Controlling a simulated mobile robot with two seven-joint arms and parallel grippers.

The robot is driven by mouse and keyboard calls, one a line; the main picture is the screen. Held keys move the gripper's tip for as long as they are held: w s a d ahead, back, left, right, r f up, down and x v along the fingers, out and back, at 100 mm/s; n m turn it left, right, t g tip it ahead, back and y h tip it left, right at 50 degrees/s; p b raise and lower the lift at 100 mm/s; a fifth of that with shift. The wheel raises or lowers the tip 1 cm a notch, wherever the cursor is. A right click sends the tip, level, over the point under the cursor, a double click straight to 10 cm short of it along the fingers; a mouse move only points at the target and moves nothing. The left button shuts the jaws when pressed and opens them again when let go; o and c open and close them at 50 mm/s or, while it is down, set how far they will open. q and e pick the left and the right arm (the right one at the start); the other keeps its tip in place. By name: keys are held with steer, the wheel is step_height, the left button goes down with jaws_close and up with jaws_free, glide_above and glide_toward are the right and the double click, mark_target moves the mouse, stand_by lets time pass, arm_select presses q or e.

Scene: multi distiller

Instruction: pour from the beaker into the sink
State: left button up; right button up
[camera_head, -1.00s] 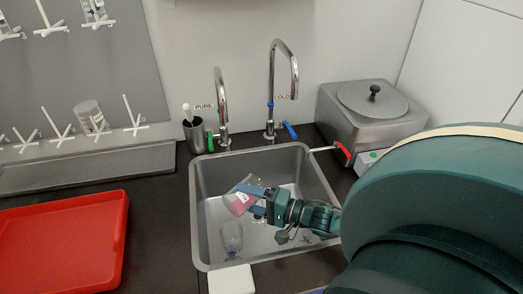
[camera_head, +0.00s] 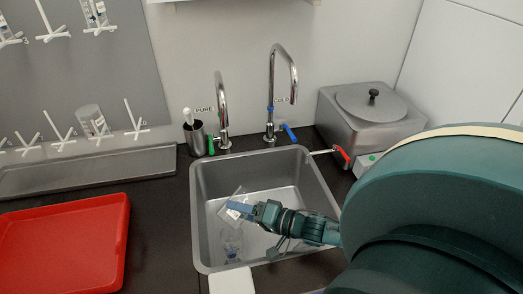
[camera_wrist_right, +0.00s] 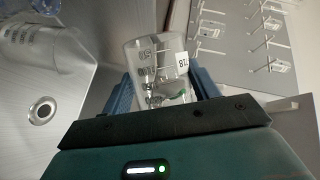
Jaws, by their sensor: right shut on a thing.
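My right gripper (camera_head: 240,207) is shut on a clear glass beaker (camera_head: 228,216), which it holds tilted over the steel sink (camera_head: 282,170). In the right wrist view the beaker (camera_wrist_right: 160,62) sits between the two blue fingers, with printed markings and a white label on its wall. No pink liquid shows in the beaker in either view. In the head view the gripper hides part of the beaker. My left gripper is not in view.
Another clear glass vessel (camera_head: 232,244) is in the sink, below the held beaker. Two taps, PURE (camera_head: 221,110) and COLD (camera_head: 271,95), rise behind the sink. A red tray (camera_head: 65,245) is at left, and a lidded steel bath (camera_head: 371,115) is at right.

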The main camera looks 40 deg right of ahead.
mark_target(226, 221)
steer(key=shift+a+f+n, duration=0.15)
steer(key=shift+f+n, duration=0.05)
steer(key=shift+n, duration=0.2)
steer(key=n, duration=0.1)
steer(key=r+n+h, duration=0.1)
steer(key=n+g+h, duration=0.1)
steer(key=shift+a+r, duration=0.25)
steer(key=shift+r, duration=0.05)
steer(key=a+r+n+h, duration=0.1)
steer(key=a+n+h, duration=0.1)
steer(key=a+n, duration=0.1)
steer(key=shift+s+r+n, duration=0.1)
steer(key=shift+r+n, duration=0.2)
steer(key=shift+r, duration=0.05)
steer(key=shift+a+r+n+h, duration=0.25)
steer(key=shift+a+n+h, duration=0.15)
steer(key=shift+n+h, duration=0.15)
steer(key=shift+a+r+n+h, duration=0.25)
steer(key=shift+a+n+h, duration=0.15)
steer(key=shift+n, duration=0.25)
